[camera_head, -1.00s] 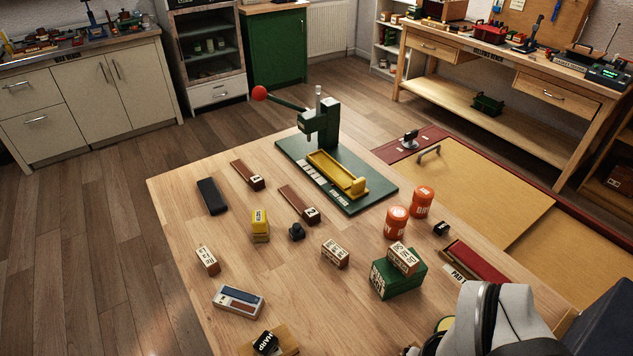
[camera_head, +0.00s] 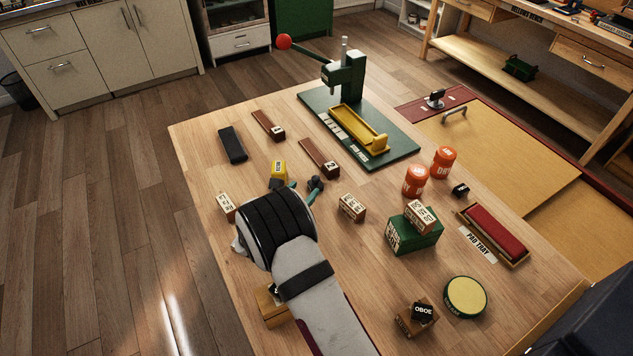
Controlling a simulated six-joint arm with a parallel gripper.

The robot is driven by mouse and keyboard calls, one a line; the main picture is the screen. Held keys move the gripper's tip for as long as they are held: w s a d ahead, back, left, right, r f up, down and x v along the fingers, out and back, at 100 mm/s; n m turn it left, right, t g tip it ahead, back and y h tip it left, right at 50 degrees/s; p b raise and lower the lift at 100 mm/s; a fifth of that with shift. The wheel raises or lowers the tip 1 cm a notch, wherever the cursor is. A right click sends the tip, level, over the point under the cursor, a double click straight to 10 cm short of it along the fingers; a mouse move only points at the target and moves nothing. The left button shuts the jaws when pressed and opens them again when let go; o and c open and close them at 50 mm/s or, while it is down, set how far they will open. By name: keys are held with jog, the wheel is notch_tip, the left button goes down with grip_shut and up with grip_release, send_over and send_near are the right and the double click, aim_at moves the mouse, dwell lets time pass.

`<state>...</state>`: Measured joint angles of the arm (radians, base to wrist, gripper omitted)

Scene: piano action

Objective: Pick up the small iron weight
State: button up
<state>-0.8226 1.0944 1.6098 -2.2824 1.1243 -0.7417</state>
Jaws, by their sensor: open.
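The small iron weight (camera_head: 316,182) is a dark, knob-like lump on the wooden table, right of the yellow block and below the brown piece marked 2. My gripper (camera_head: 302,190) is open, its teal fingers low over the table just left of and below the weight. One finger overlaps the weight's lower edge in the picture; I cannot tell if they touch. My thick dark wrist hides most of the gripper and part of the table.
A yellow block (camera_head: 279,170) stands close by my gripper. A lettered wooden block (camera_head: 352,207) and a green box (camera_head: 413,232) lie to the right. A green press (camera_head: 350,85) stands behind, with orange jars (camera_head: 443,162) beside it.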

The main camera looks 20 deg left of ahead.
aim_at(314, 180)
jog(key=x, duration=0.6)
jog(key=shift+w+d+f, duration=0.15)
jog(key=shift+w+d, duration=0.05)
jog(key=shift+d, duration=0.05)
grip_shut()
